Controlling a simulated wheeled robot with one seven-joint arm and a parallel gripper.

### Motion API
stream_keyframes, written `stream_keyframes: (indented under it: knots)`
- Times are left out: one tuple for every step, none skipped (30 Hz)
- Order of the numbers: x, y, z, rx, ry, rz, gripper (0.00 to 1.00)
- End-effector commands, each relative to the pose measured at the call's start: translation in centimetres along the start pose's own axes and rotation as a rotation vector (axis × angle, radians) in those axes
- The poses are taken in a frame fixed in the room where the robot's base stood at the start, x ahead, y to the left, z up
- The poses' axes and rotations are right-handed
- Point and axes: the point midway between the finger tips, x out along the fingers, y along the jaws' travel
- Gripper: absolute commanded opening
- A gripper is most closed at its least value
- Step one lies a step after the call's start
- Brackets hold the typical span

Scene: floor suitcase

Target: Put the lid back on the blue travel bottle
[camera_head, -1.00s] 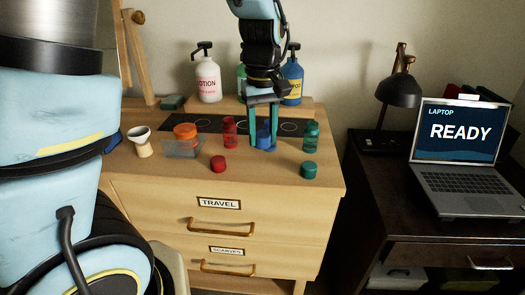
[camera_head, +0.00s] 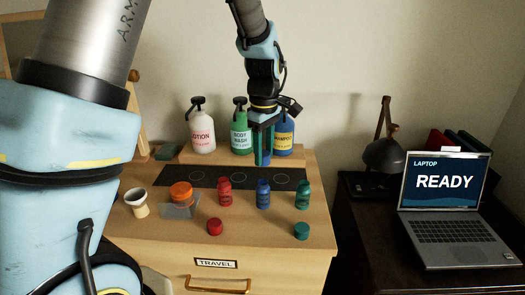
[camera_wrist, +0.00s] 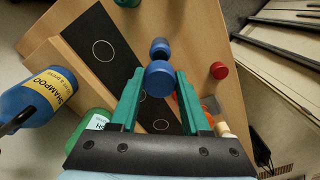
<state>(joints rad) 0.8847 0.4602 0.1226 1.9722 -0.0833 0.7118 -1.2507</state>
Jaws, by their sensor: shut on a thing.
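The blue travel bottle (camera_head: 263,194) stands upright on the dresser top, between the red and teal bottles. In the wrist view it shows just beyond the fingertips (camera_wrist: 160,47). In the head view the lid is mostly hidden by the fingers, and the lid and bottle look apart.
A red bottle (camera_head: 224,190) and teal bottle (camera_head: 302,196) flank the blue one. A red lid (camera_head: 215,227) and teal lid (camera_head: 301,231) lie in front. Pump bottles, lotion (camera_head: 202,132), body wash (camera_head: 240,138) and shampoo (camera_head: 284,138), stand behind. An orange-lidded jar (camera_head: 181,192) is left.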

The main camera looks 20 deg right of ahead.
Motion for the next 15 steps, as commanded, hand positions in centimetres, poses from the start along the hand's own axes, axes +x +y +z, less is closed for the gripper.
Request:
stream_keyframes:
  knots:
    - [0.5, 0.0, 0.0, 0.0, 0.0, 0.0, 0.0]
    - [0.7, 0.0, 0.0, 0.001, 0.0, 0.0, 0.0]
    - [0.9, 0.0, 0.0, 0.001, 0.0, -0.001, 0.0]
    - [1.2, 0.0, 0.0, 0.001, 0.0, -0.001, 0.0]
    - [1.4, 0.0, 0.0, 0.001, 0.0, -0.001, 0.0]
    - [1.7, -0.1, 0.0, 0.001, 0.0, -0.001, 0.0]
    - [2.0, -0.1, 0.0, 0.001, 0.0, -0.001, 0.0]
    - [2.3, -0.1, 0.0, 0.001, 0.0, -0.001, 0.0]
    - [2.7, -0.1, 0.0, 0.001, 0.0, -0.001, 0.0]
    - [3.0, -0.1, 0.0, 0.001, 0.0, -0.001, 0.0]
    - [3.3, -0.1, 0.0, 0.002, 0.0, -0.001, 0.0]
    - [3.7, -0.1, 0.0, 0.002, 0.0, -0.001, 0.0]
    - [4.0, -0.1, 0.0, 0.002, 0.0, -0.001, 0.0]
    - [4.2, -0.1, 0.0, 0.002, 0.0, -0.001, 0.0]
    - [4.5, -0.1, 0.0, 0.002, 0.0, -0.001, 0.0]
